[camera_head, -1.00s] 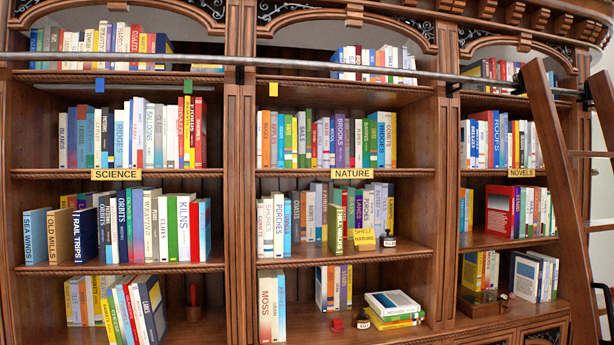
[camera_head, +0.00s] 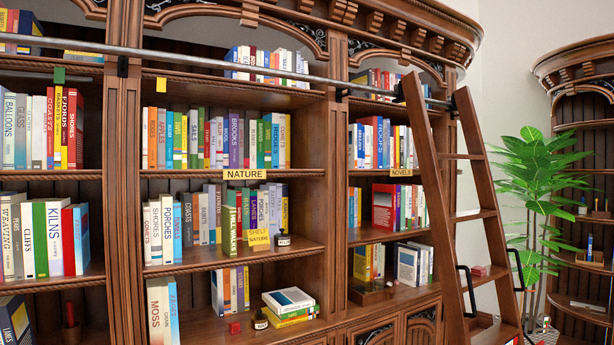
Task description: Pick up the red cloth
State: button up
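I cannot make out a red cloth for certain. A small red item (camera_head: 480,271) lies on a step of the wooden ladder (camera_head: 428,165) at the right; it is too small to tell whether it is cloth. A small red block-like item (camera_head: 234,328) sits on the lower shelf under the NATURE label, left of a small dark jar (camera_head: 260,320). My gripper is not in view.
The large bookcase (camera_head: 333,200) fills the left and middle. The ladder leans on its metal rail (camera_head: 200,62). A tall green plant (camera_head: 535,185) stands right of the ladder, and a second bookcase (camera_head: 585,125) stands at the far right. The floor is mostly out of view.

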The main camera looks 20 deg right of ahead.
aim_at(478, 271)
jog(key=z, duration=1.4)
jog(key=i+l, duration=0.1)
jog(key=i, duration=0.4)
jog(key=i+l, duration=0.15)
jog(key=i, duration=0.35)
jog(key=i+l, duration=0.1)
jog(key=i, duration=0.4)
jog(key=i+l+u, duration=0.1)
jog(key=i, duration=0.4)
jog(key=i+l, duration=0.15)
jog(key=i, duration=0.35)
jog(key=i+l, duration=0.2)
jog(key=i, duration=0.3)
